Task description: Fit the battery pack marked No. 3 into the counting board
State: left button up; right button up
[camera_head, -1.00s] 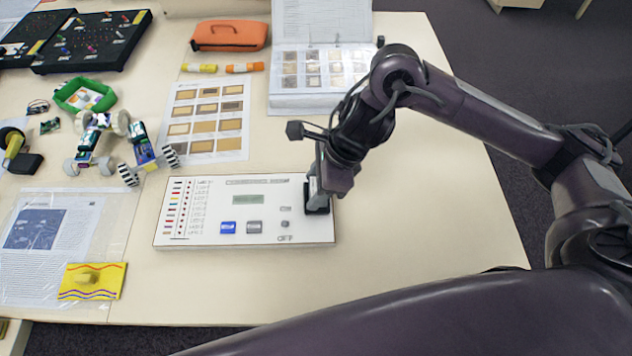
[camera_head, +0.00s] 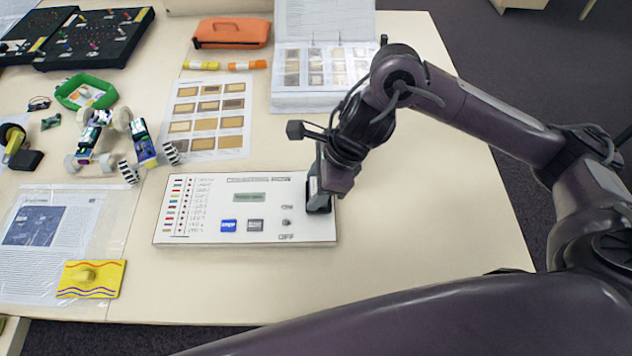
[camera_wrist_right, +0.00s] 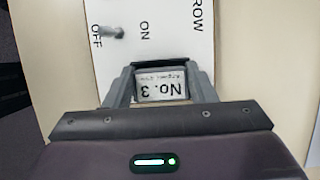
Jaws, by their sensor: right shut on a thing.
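The counting board (camera_head: 190,238) is a flat white panel on the table, with a small display, two buttons, a switch and a column of coloured marks. My right gripper (camera_head: 318,205) is at the board's right end, pointing down. In the right wrist view it is shut on the battery pack (camera_wrist_right: 162,88), whose white label reads No. 3 upside down. The pack is at the board's right edge, by a dark slot edge. The fingers hide its sides, and I cannot tell how deep it sits. My left gripper is not in view.
Left of the board lie a plastic-covered sheet (camera_head: 50,255) and a yellow card (camera_head: 92,279). Behind it are small wheeled robots (camera_head: 100,140), a sample sheet (camera_head: 208,118), an open binder (camera_head: 325,70) and an orange case (camera_head: 232,33). The table's right side is clear.

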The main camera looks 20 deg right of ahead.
jog(key=shift+f+b, duration=0.3)
jog(key=shift+f, duration=0.05)
jog(key=o, duration=1.1)
jog(key=shift+o, duration=0.3)
jog(key=o, duration=0.3)
jog(key=shift+r+p, duration=2.9)
jog(key=shift+r, duration=0.65)
jog(key=shift+f, duration=0.1)
